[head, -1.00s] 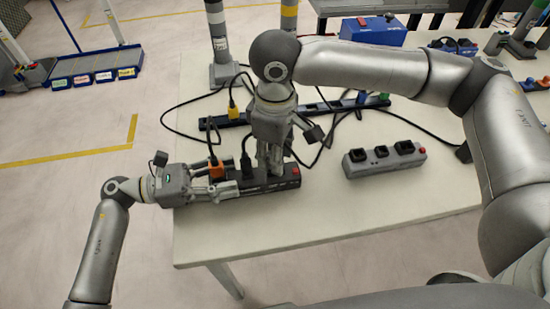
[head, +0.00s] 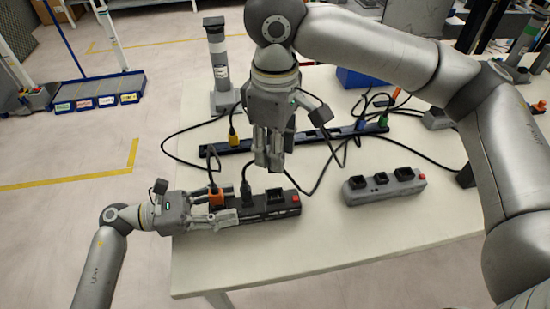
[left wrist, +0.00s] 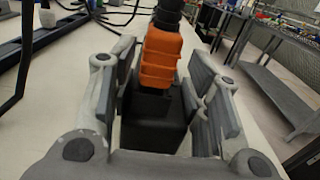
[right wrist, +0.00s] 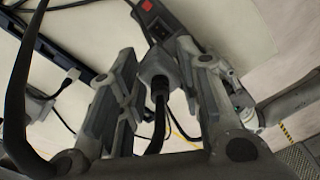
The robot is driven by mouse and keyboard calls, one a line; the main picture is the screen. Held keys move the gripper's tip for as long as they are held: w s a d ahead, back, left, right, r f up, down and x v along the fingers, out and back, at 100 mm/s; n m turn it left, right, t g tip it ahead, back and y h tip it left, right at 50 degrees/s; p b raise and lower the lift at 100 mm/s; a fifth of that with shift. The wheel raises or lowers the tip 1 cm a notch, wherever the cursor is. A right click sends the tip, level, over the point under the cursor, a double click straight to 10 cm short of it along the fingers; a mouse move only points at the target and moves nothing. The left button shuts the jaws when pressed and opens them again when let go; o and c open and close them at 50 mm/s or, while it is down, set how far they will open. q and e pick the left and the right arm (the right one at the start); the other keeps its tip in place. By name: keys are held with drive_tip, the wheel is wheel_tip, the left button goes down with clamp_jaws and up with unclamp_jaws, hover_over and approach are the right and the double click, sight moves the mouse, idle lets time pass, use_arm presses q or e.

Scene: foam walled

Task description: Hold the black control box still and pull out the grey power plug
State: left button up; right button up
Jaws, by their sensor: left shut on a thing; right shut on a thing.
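The black control box (head: 262,213) lies on the table with a red switch at its right end. My left gripper (head: 228,206) is shut on its left end, around the orange plug (head: 216,197); the left wrist view shows the fingers on both sides of the box (left wrist: 155,135). A black plug (head: 246,197) sits in the middle socket. The right socket (head: 277,196) is empty. My right gripper (head: 267,165) is above and behind the box, fingers down, shut on the grey plug (right wrist: 158,68). Its black cable runs back between the fingers; in the head view the fingers mostly hide the plug.
A grey power strip (head: 385,187) with a red switch lies to the right. A long black strip (head: 300,138) with yellow, blue and green plugs lies behind. A grey post (head: 217,65) stands at the back left. Loose black cables cross the table. The front table is clear.

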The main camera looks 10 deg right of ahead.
use_arm(q)
drive_tip(key=o, duration=1.2)
